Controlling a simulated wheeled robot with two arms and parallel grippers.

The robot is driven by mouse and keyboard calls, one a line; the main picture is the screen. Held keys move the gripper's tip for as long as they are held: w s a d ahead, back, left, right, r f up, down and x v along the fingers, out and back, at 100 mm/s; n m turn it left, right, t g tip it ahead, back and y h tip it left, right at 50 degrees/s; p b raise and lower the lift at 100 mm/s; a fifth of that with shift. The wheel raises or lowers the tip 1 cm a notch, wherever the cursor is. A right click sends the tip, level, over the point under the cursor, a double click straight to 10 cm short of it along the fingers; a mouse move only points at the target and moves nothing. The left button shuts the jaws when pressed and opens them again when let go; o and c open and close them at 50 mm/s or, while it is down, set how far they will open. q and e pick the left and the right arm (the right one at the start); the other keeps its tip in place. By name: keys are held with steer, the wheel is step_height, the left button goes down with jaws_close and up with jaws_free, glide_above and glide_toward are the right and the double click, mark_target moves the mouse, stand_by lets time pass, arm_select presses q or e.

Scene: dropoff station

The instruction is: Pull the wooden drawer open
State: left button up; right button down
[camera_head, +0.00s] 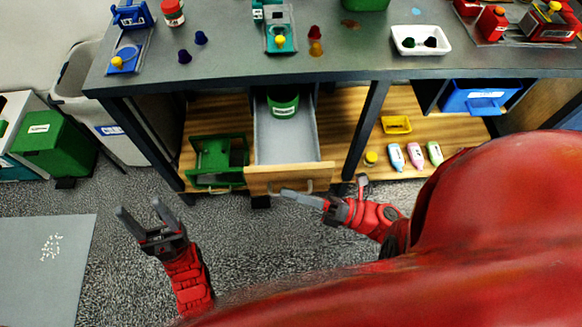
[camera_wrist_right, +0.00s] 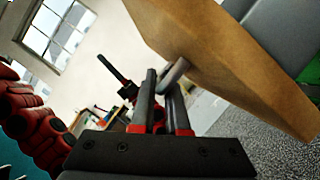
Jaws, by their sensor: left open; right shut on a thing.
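The wooden drawer (camera_head: 290,178) is pulled out from under the grey workbench, with its grey inside showing and a green container (camera_head: 283,103) in it near the back. My right gripper (camera_head: 296,193) is at the drawer's front, shut on its handle. In the right wrist view the wooden drawer front (camera_wrist_right: 215,50) slants across the top right, and the metal handle (camera_wrist_right: 175,75) sits between the fingers of my right gripper (camera_wrist_right: 165,95). My left gripper (camera_head: 138,213) is open and empty over the floor, left of the drawer and apart from it.
A green crate (camera_head: 218,155) stands on the wooden shelf left of the drawer. Right of it are a yellow tray (camera_head: 396,124) and several small bottles (camera_head: 415,155). The workbench top (camera_head: 350,65) holds many items. Carpet floor in front is clear.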

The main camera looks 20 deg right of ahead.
steer(key=shift+s+a, duration=0.15)
steer(key=shift+s, duration=0.45)
steer(key=shift+s+a, duration=0.15)
steer(key=shift+s, duration=0.4)
steer(key=c, duration=1.2)
jaws_free()
steer(key=shift+d, duration=0.1)
steer(key=b+v, duration=0.2)
steer(key=v, duration=1.5)
steer(key=shift+s, duration=0.25)
steer(key=shift+d, duration=0.1)
